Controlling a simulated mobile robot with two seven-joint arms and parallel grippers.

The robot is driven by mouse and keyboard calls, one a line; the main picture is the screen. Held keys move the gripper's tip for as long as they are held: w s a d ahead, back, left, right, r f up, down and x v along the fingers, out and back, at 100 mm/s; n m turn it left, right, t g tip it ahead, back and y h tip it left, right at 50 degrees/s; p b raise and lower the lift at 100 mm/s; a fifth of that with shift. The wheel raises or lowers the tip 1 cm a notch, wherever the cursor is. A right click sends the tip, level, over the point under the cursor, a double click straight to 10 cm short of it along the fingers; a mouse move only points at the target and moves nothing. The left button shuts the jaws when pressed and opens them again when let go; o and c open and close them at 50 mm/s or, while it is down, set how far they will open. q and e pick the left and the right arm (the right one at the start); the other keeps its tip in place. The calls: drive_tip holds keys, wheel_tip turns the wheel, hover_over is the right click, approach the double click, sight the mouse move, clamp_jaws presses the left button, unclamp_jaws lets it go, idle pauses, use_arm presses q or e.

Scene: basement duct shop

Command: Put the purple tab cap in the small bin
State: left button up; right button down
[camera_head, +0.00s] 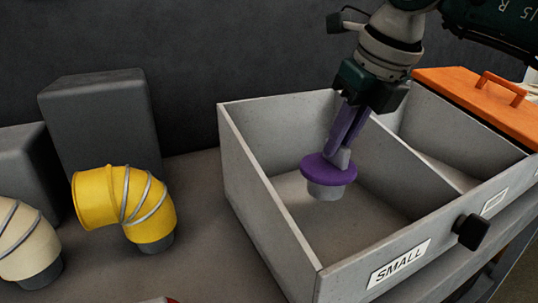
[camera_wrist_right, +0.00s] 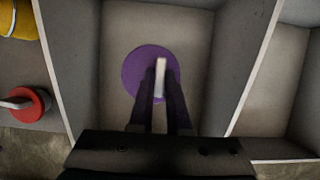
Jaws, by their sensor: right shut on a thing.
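The purple tab cap (camera_head: 329,172) is a flat purple disc with a pale grey tab on top and a grey plug below. It also shows in the right wrist view (camera_wrist_right: 135,72). My right gripper (camera_head: 340,150) has purple fingers and is shut on the tab; it shows in the wrist view too (camera_wrist_right: 160,88). The cap hangs upright inside the outline of the small bin (camera_head: 250,185), above its floor and apart from the walls. The bin is a grey open compartment with a "SMALL" label (camera_head: 399,264) on its front. My left gripper is not in view.
A divider separates the small bin from another open compartment (camera_head: 440,130). An orange lid with a handle (camera_head: 465,90) lies at the right. A yellow elbow duct (camera_head: 125,205) and a cream one (camera_head: 20,245) stand left. A red cap (camera_wrist_right: 28,105) lies left of the bin.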

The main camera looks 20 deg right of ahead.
sight(338, 165)
drive_tip(key=shift+f, duration=2.35)
drive_tip(key=shift+f, duration=0.25)
drive_tip(key=c, duration=0.9)
unclamp_jaws()
drive_tip(key=shift+r, duration=0.1)
drive_tip(key=shift+r, duration=0.3)
drive_tip(key=v, duration=1.1)
drive_tip(key=shift+s+r, duration=0.1)
drive_tip(key=shift+r, duration=0.25)
